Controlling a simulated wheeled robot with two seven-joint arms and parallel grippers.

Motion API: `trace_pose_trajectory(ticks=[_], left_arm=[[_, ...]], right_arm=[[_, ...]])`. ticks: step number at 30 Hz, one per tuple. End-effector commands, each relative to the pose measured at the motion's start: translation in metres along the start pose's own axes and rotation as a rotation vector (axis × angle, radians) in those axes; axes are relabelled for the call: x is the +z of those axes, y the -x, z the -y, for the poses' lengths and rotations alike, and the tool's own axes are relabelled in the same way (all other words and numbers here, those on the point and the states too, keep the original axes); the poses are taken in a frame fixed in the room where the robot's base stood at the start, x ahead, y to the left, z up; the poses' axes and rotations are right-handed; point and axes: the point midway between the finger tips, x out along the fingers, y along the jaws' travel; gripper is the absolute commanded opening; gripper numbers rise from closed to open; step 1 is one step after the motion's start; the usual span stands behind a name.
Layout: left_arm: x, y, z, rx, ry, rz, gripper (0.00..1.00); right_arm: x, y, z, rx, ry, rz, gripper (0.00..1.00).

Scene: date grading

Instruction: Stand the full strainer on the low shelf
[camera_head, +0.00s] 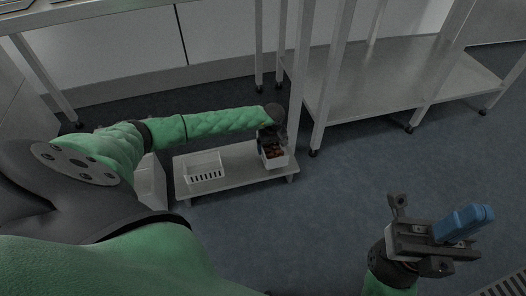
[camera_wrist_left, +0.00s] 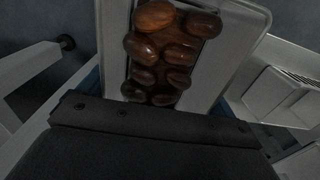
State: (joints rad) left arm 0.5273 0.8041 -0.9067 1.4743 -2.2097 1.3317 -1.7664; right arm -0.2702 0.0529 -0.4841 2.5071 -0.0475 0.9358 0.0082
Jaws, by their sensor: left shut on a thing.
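The full strainer (camera_head: 277,163) is a small white container of brown dates. It is at the right end of the low shelf (camera_head: 232,184), a grey board near the floor. I cannot tell whether its base touches the board. My left gripper (camera_head: 268,143) is shut on the strainer from above and behind, partly hiding it. The wrist view shows the strainer's pale wall (camera_wrist_left: 222,60) and several glossy dates (camera_wrist_left: 165,50) inside, close to the dark gripper body. My right gripper (camera_head: 463,223), with blue fingers together, is empty at the lower right, over the floor.
A white slotted basket (camera_head: 204,168) stands on the left part of the low shelf, with bare board between it and the strainer. A metal table leg (camera_head: 300,75) rises just behind the shelf's right end. A steel rack (camera_head: 385,85) stands at right. The floor in front is clear.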

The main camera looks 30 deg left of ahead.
Motion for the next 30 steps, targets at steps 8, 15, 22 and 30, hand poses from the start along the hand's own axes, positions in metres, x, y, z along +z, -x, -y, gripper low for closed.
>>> trace_pose_trajectory(ticks=[8,15,22,30], left_arm=[[-0.023,-0.02,0.025,0.0,0.0,0.0,0.55],[-0.025,-0.034,0.026,0.001,0.0,0.001,0.55],[-0.024,-0.061,0.026,0.001,0.0,0.001,0.55],[-0.025,-0.061,0.026,0.001,-0.001,0.0,0.55]], right_arm=[[0.0,0.004,0.004,0.007,-0.025,-0.007,0.0],[0.0,0.008,0.004,0.0,-0.027,-0.008,0.0],[0.001,0.017,0.005,-0.013,-0.025,0.0,0.0],[0.002,0.017,0.006,-0.013,-0.023,0.006,0.0]])
